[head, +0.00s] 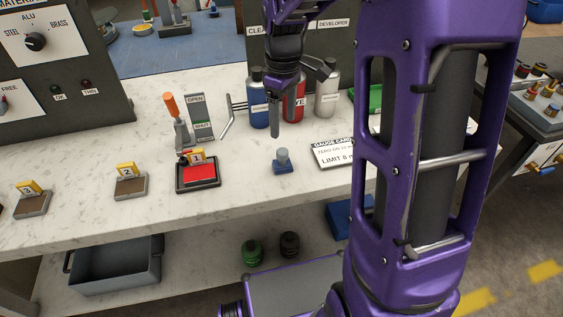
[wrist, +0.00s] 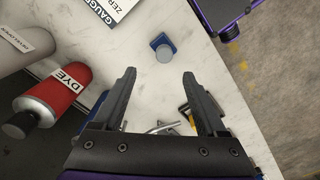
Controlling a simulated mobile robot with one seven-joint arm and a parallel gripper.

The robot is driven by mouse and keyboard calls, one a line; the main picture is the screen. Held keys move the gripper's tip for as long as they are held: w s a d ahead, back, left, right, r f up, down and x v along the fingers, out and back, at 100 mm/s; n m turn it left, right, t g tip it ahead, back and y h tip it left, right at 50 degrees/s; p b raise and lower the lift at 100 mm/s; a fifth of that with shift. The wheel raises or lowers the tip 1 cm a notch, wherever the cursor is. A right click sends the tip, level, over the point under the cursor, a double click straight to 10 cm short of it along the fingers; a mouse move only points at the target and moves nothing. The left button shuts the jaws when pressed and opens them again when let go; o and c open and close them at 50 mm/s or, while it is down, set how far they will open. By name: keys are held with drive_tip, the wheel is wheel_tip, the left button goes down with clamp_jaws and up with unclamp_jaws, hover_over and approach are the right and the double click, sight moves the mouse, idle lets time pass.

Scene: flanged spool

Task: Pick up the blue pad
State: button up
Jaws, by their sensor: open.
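The blue pad (head: 283,168) is a small blue block with a round grey knob on top. It stands on the white marble bench near the front edge, left of the gauge card. In the wrist view the blue pad (wrist: 159,40) lies beyond my fingertips, roughly centred between them. My gripper (head: 275,132) is above the bench, behind and slightly left of the pad in the head view. In the wrist view my gripper (wrist: 159,74) is open, with nothing between its fingers.
A red DYE bottle (wrist: 60,90) and other bottles stand behind my gripper. The gauge card (head: 335,153) lies right of the pad. A black tray with a red pad (head: 198,173) and an orange-handled tool (head: 170,106) are to the left. Bare bench surrounds the blue pad.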

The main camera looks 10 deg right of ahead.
sight(283, 151)
wheel_tip(283, 151, down, 5)
drive_tip(key=shift+r, duration=0.1)
drive_tip(key=shift+s+a+f+b, duration=0.1)
drive_tip(key=shift+s+f+b, duration=0.1)
drive_tip(key=shift+f, duration=0.65)
drive_tip(key=shift+s+f+b, duration=0.1)
drive_tip(key=shift+f+b, duration=0.1)
drive_tip(key=shift+f, duration=0.7)
drive_tip(key=shift+s+a+f+b, duration=0.1)
drive_tip(key=shift+f+b, duration=0.1)
drive_tip(key=shift+f, duration=0.65)
clamp_jaws()
